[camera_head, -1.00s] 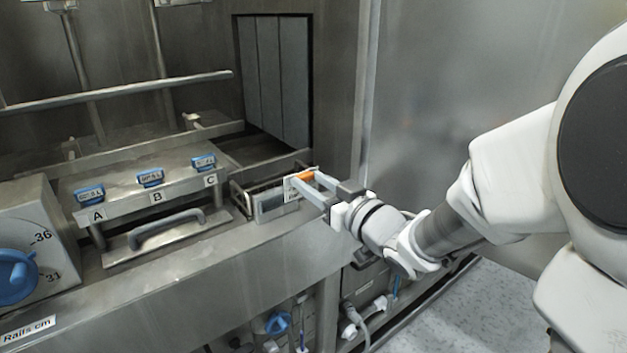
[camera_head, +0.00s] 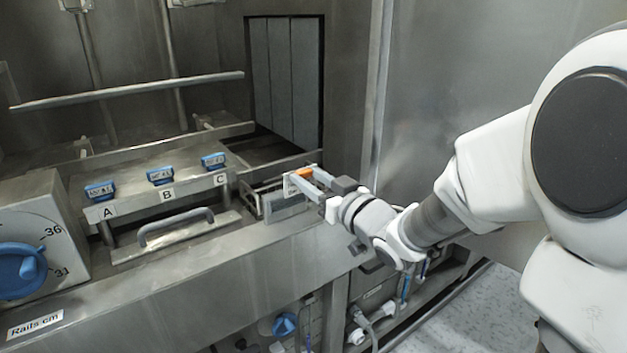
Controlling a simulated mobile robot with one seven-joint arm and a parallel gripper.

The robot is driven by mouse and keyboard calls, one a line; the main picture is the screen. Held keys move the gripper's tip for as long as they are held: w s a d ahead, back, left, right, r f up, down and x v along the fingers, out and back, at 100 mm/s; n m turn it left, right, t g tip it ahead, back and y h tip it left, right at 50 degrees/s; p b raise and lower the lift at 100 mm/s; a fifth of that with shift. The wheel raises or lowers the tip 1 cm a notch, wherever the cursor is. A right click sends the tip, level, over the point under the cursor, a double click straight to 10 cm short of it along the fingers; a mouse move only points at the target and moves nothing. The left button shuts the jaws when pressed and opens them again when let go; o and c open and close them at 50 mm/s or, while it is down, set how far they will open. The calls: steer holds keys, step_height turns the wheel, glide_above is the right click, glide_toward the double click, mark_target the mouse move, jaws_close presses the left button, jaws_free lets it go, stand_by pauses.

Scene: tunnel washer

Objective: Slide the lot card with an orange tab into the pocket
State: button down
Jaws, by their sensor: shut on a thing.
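The lot card (camera_head: 291,186) is a white card with an orange tab (camera_head: 305,172) at its top. My gripper (camera_head: 308,178) is shut on the card near the tab, and its fingers hide part of it. The pocket (camera_head: 284,206) is a grey, shallow holder on the front of the metal frame, right of label C. The card stands roughly upright at the pocket's upper edge. I cannot tell whether its lower edge is inside the pocket or in front of it.
Left of the pocket are blue clips (camera_head: 160,175) above labels A, B and C, and a grey handle (camera_head: 176,227). A dial with a blue knob (camera_head: 22,270) is at far left. A metal wall (camera_head: 460,80) rises behind my arm. A dark opening lies behind the frame.

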steer(key=w+a+f+b, duration=0.3)
steer(key=w+f, duration=0.1)
steer(key=w, duration=0.1)
steer(key=shift+a+f+b, duration=0.15)
steer(key=shift+f+b, duration=0.15)
steer(key=shift+b, duration=0.1)
stand_by(1.5)
stand_by(0.4)
steer(key=shift+f+b, duration=0.4)
steer(key=shift+b, duration=0.15)
steer(key=shift+f+b, duration=0.45)
steer(key=shift+b, duration=0.05)
stand_by(0.7)
steer(key=shift+c, duration=1.8)
jaws_free()
